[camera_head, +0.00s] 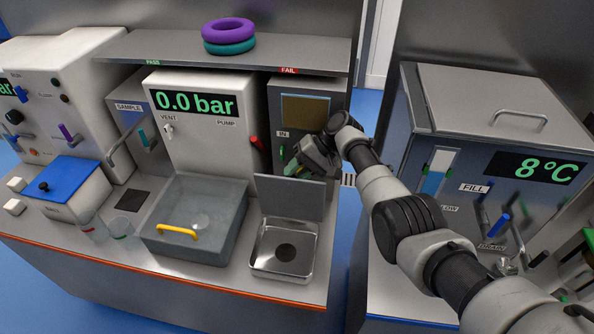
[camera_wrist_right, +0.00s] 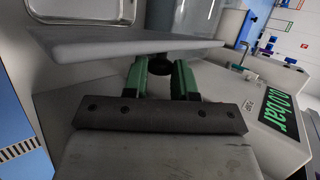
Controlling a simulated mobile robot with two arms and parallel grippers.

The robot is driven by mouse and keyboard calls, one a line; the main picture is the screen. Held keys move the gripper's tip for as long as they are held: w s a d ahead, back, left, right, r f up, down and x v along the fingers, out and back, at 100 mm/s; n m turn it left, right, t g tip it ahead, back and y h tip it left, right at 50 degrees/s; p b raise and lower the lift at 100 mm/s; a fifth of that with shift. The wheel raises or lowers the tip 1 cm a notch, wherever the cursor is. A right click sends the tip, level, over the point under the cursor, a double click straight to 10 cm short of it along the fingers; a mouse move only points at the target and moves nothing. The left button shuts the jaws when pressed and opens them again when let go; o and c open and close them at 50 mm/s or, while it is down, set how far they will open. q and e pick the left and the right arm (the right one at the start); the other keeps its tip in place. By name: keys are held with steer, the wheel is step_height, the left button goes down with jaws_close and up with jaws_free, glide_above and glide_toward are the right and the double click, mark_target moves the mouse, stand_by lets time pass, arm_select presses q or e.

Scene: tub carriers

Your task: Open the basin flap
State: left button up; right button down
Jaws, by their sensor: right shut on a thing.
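The basin (camera_head: 284,262) is a square metal tray with a dark round drain, at the front right of the bench. Its grey flap (camera_head: 290,198) stands upright along the basin's back edge, so the inside of the basin shows. My right gripper (camera_head: 293,168) is behind and above the flap's top edge. In the right wrist view, its green fingers (camera_wrist_right: 160,78) are shut on a small black knob (camera_wrist_right: 160,64) at the flap plate (camera_wrist_right: 115,48). The knob is hidden in the head view. My left gripper is not in view.
A grey box with a yellow handle (camera_head: 178,232) stands left of the basin. The vent and pump unit (camera_head: 205,135) is behind. The shelf (camera_head: 235,52) above carries purple and teal rings (camera_head: 228,35). A tank (camera_head: 495,130) stands at the right.

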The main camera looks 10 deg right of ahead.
steer(key=c, duration=0.9)
jaws_free()
steer(key=shift+c, duration=0.2)
steer(key=b+v, duration=0.1)
steer(key=v, duration=0.6)
steer(key=shift+r, duration=0.2)
steer(key=shift+d+r, duration=0.1)
